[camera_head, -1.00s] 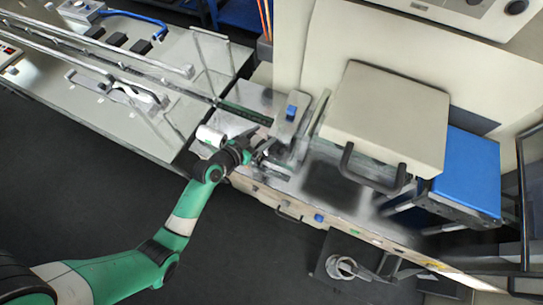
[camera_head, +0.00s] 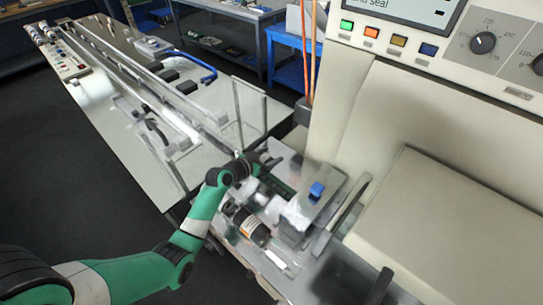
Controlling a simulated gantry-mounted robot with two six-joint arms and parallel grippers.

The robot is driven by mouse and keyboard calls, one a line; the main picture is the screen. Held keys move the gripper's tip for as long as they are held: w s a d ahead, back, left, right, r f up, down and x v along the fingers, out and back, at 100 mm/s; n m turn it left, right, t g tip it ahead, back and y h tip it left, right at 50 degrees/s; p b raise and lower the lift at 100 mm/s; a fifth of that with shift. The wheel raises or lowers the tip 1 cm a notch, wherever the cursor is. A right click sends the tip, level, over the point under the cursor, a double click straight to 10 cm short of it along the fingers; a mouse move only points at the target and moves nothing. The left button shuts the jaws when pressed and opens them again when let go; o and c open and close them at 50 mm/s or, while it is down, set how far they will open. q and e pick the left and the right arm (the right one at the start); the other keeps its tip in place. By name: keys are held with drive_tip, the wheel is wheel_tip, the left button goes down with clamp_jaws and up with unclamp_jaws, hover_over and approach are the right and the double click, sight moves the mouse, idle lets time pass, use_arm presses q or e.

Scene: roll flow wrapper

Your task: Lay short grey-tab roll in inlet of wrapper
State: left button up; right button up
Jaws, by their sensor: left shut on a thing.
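My left gripper (camera_head: 264,162) reaches in from the left over the near end of the conveyor line, beside the wrapper's metal inlet area (camera_head: 285,165). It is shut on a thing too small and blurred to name. No short grey-tab roll can be made out for certain. A dark cylinder with a pale label (camera_head: 250,226) lies on the metal deck below the gripper, apart from it. Pale, blurred pieces (camera_head: 266,197) lie between the two. My right gripper is not in view.
A metal block with a blue knob (camera_head: 316,190) stands right of the gripper. The beige wrapper housing (camera_head: 430,220) fills the right side. A clear upright panel (camera_head: 250,108) and long rails stand behind. Several small rolls (camera_head: 42,34) are at the table's far left end.

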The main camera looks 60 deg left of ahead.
sight(266, 160)
use_arm(q)
wheel_tip(266, 160, down, 6)
drive_tip(key=b, duration=0.5)
drive_tip(key=shift+r, duration=0.1)
drive_tip(key=o, duration=1.4)
drive_tip(key=r+p, duration=0.2)
drive_tip(key=r, duration=0.1)
drive_tip(key=r+p, duration=0.1)
drive_tip(key=shift+s+d+r, duration=0.15)
drive_tip(key=shift+d+r, duration=0.1)
drive_tip(key=shift+r, duration=0.1)
drive_tip(key=s+d+r+p, duration=0.2)
drive_tip(key=r, duration=0.1)
drive_tip(key=s+d+r+p, duration=0.1)
drive_tip(key=r, duration=0.1)
drive_tip(key=shift+s+d+r+p, duration=0.2)
drive_tip(key=shift+d+r+p, duration=0.05)
drive_tip(key=shift+d+p, duration=0.05)
drive_tip(key=s+d+r, duration=0.1)
drive_tip(key=s+d, duration=0.1)
drive_tip(key=s+d+r+p, duration=0.1)
drive_tip(key=s+d, duration=0.1)
drive_tip(key=s+d+r+p, duration=0.1)
drive_tip(key=d, duration=0.1)
drive_tip(key=shift+s+d, duration=0.1)
drive_tip(key=shift+s, duration=0.3)
drive_tip(key=shift+f, duration=0.1)
